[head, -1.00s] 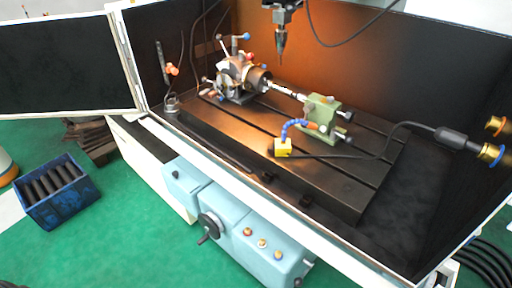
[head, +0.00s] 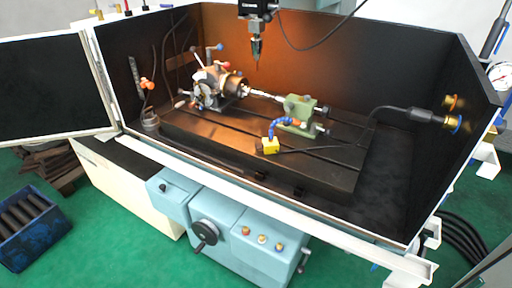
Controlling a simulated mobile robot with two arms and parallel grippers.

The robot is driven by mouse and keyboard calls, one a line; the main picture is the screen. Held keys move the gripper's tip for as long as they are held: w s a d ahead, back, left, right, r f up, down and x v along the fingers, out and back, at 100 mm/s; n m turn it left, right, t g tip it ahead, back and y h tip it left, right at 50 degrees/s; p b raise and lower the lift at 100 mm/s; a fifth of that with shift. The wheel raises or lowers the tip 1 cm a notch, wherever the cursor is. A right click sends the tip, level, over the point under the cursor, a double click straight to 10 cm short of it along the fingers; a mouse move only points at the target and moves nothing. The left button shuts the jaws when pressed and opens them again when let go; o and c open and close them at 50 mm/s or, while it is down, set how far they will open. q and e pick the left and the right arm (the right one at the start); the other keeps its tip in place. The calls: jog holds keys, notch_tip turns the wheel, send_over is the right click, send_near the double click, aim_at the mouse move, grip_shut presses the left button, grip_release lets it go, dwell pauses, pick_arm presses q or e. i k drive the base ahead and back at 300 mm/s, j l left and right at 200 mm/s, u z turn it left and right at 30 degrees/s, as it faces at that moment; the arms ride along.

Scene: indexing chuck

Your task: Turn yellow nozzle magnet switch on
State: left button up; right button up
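The yellow nozzle magnet base (head: 270,146) sits on the slotted dark machine table inside the enclosure. A blue segmented hose (head: 277,127) rises from it and ends in an orange tip near the green tailstock (head: 299,113). A dark cable runs from the base to the right wall. The switch on the magnet base is too small to make out. Neither of my grippers is in view.
The indexing chuck (head: 213,88) stands left of the tailstock, with a spindle tool (head: 256,48) hanging above. The enclosure's white front rail (head: 250,203) and open left door (head: 50,90) border the space. A blue bin (head: 32,228) stands on the green floor at left.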

aim_at(259, 146)
jog(key=z, duration=0.6)
jog(key=j+z, duration=1.2)
